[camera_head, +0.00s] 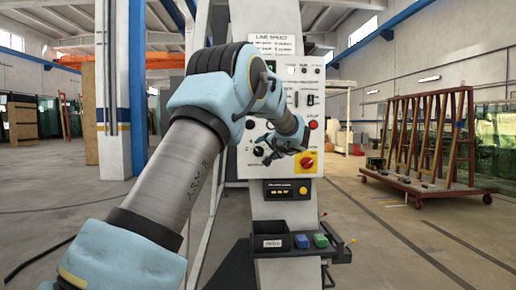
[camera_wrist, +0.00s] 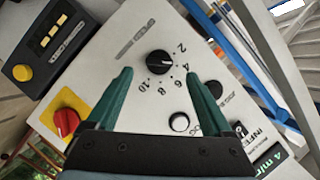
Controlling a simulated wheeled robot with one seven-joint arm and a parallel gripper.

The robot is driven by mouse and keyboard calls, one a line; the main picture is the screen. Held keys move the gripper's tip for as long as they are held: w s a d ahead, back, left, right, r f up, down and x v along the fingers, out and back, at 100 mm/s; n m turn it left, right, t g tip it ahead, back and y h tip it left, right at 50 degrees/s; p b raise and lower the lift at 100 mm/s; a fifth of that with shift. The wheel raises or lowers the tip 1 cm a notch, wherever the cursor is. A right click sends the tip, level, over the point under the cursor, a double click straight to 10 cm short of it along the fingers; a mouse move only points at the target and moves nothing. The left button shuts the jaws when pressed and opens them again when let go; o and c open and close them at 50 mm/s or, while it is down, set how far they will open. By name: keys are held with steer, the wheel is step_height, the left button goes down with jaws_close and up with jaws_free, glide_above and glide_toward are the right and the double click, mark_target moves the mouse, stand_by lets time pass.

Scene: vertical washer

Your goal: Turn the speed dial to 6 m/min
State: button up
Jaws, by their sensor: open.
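The speed dial (camera_wrist: 160,63) is a round black knob on the white control panel (camera_wrist: 125,20), with a printed scale from 2 to 10 around it. In the wrist view it sits between and just beyond the tips of my gripper (camera_wrist: 157,74). My gripper's two green fingers are apart, one on each side of the dial, and hold nothing. I cannot tell whether they touch it, and the knob's pointer is too small to read surely. In the head view my gripper (camera_head: 264,150) is at the panel's lower left, and my arm hides part of the panel.
A red knob on a yellow plate (camera_head: 306,162) is on the panel, right of my gripper. A dark display box (camera_head: 289,190) is below it. A tray (camera_head: 270,245) holds a blue block (camera_head: 301,241) and a green block (camera_head: 320,240). A wheeled rack (camera_head: 425,185) stands at right.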

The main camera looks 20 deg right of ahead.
mark_target(260, 152)
steer(key=p+x, duration=0.1)
steer(key=x, duration=0.4)
steer(key=shift+d+p, duration=0.1)
steer(key=shift+p, duration=0.25)
jaws_close()
steer(key=shift+f, duration=0.1)
stand_by(0.3)
